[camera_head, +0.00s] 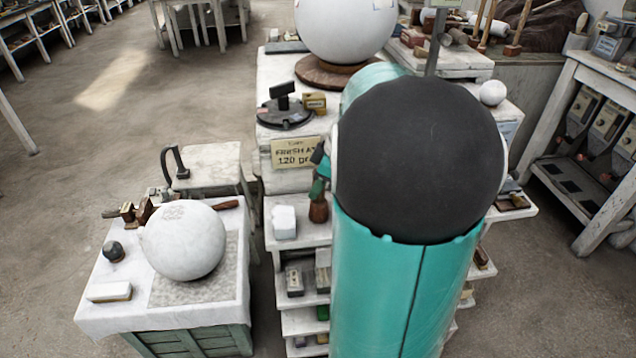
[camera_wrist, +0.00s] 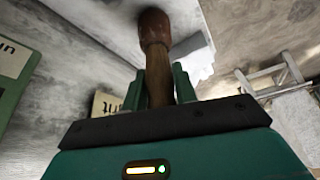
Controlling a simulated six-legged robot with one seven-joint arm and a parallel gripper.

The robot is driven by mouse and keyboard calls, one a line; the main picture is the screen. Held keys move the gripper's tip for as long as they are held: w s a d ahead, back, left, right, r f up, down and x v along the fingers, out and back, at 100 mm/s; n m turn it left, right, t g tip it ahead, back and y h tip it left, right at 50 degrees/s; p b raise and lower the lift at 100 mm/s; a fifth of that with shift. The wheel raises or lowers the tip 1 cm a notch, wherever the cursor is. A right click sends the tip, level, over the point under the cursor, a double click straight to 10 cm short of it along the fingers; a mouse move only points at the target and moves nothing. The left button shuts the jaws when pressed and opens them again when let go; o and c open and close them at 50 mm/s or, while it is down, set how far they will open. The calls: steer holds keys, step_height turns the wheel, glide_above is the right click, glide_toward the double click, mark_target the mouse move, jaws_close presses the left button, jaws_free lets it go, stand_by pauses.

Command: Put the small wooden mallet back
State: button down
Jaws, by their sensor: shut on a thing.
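The small wooden mallet (camera_wrist: 155,28) has a reddish-brown head and a lighter wooden handle. My gripper (camera_wrist: 160,84) is shut on the handle, with one green finger on each side of it. The head points away from the gripper in the wrist view. In the head view the mallet (camera_head: 318,211) hangs head down below my gripper (camera_head: 319,187), beside the white shelf unit (camera_head: 283,251). Whether the mallet's head touches a surface cannot be told. My arm hides much of the shelf unit.
A white block (camera_head: 284,222) stands on the shelf top left of the mallet. A card sign (camera_head: 297,152) is just behind. A low table (camera_head: 120,318) at left bears a plaster sphere (camera_head: 184,240) and tools. A larger sphere (camera_head: 345,28) stands at the back. Floor at far left is clear.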

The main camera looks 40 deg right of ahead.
steer(key=shift+f, duration=0.1)
steer(key=c, duration=1.1)
jaws_free()
steer(key=v, duration=1.2)
steer(key=s+a+f+m+t+h, duration=0.1)
steer(key=s+a+m, duration=0.2)
steer(key=a, duration=1.1)
steer(key=s+a+f+m+h, duration=0.1)
steer(key=s+a+f+m, duration=0.1)
steer(key=a, duration=1.3)
steer(key=shift+s+a+f+m+t+h, duration=0.2)
steer(key=shift+s+a+m+t+h, duration=0.15)
steer(key=shift+s+m, duration=0.55)
steer(key=shift+d, duration=0.1)
